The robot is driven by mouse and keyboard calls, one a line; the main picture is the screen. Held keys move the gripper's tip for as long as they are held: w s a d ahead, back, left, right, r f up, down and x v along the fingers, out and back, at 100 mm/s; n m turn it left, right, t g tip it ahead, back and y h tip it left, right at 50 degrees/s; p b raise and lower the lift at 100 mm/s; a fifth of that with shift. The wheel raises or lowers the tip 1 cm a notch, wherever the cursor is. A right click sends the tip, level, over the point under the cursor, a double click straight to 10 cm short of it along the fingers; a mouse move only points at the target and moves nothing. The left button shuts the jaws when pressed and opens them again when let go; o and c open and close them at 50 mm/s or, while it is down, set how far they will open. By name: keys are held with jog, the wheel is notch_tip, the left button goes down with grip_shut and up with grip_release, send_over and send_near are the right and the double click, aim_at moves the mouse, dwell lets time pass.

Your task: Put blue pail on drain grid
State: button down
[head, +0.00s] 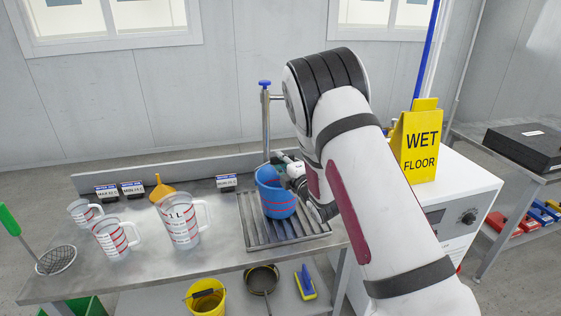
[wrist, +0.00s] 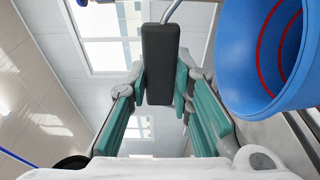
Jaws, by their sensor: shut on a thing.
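The blue pail (head: 276,203) with red lines is over the drain grid (head: 258,236), at the grid's middle and back in the head view. I cannot tell whether its base touches the bars or hangs just above them. The pail looks slightly tilted. My gripper (head: 284,168) is at the pail's right rim, partly hidden by my arm. In the wrist view, my gripper's green-padded fingers (wrist: 160,92) are closed around a dark grip (wrist: 160,62) on a wire, seemingly the pail's handle. The pail (wrist: 262,62) fills the right side there.
Measuring jugs (head: 180,222), a yellow funnel (head: 160,189) and small labels stand left of the grid. A tap post (head: 265,125) rises behind it. A white cabinet with a wet floor sign (head: 416,145) is at right. A yellow bucket (head: 205,298) sits below. The grid's front bars are clear.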

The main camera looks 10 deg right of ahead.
jog(key=shift+f, duration=0.15)
jog(key=c, duration=1.4)
grip_release()
jog(key=shift+c, duration=0.2)
